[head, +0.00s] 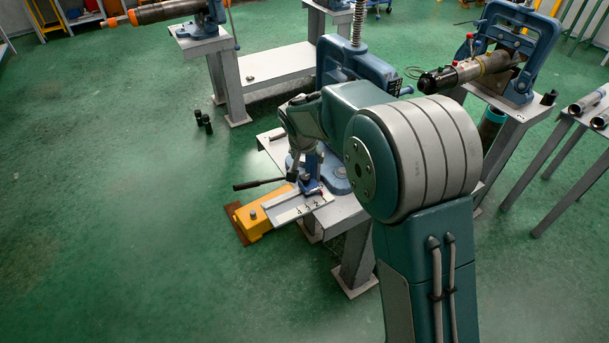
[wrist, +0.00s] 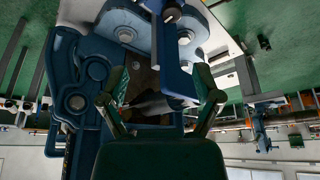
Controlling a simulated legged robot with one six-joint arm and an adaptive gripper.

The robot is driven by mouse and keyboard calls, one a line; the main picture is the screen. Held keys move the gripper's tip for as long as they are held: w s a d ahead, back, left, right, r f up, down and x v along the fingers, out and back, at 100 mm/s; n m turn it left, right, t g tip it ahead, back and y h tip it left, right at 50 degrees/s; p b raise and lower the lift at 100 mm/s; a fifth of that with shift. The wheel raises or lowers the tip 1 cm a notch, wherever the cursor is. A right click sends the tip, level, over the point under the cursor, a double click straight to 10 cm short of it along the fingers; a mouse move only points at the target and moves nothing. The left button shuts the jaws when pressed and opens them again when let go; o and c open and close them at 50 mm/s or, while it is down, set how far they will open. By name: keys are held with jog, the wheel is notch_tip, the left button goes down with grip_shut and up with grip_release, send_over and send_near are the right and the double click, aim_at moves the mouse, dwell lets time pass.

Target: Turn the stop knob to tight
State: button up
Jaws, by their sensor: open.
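My gripper (head: 306,158) points down over the near pipe vise, beside its blue base (head: 335,180). In the wrist view its two green fingers (wrist: 161,88) are spread apart, with blue vise parts and a dark gap beyond them. Nothing is clearly held between them. A light plate (head: 303,206) with number marks lies by the base, with a small blue fitting (head: 312,187) at its back edge. A black-ended lever (head: 258,183) sticks out to the left. I cannot tell for certain which part is the stop knob; my gripper and arm hide some of the vise.
The vise frame (head: 350,62) rises behind my arm. Another vise (head: 518,50) with a clamped pipe (head: 480,70) stands at the right. Open green floor (head: 110,200) lies to the left.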

aim_at(305, 176)
jog(key=x, duration=0.4)
jog(key=a+x, duration=0.1)
jog(key=x, duration=0.4)
jog(key=a+x, duration=0.1)
jog(key=x, duration=0.3)
jog(key=shift+f, duration=0.35)
grip_shut()
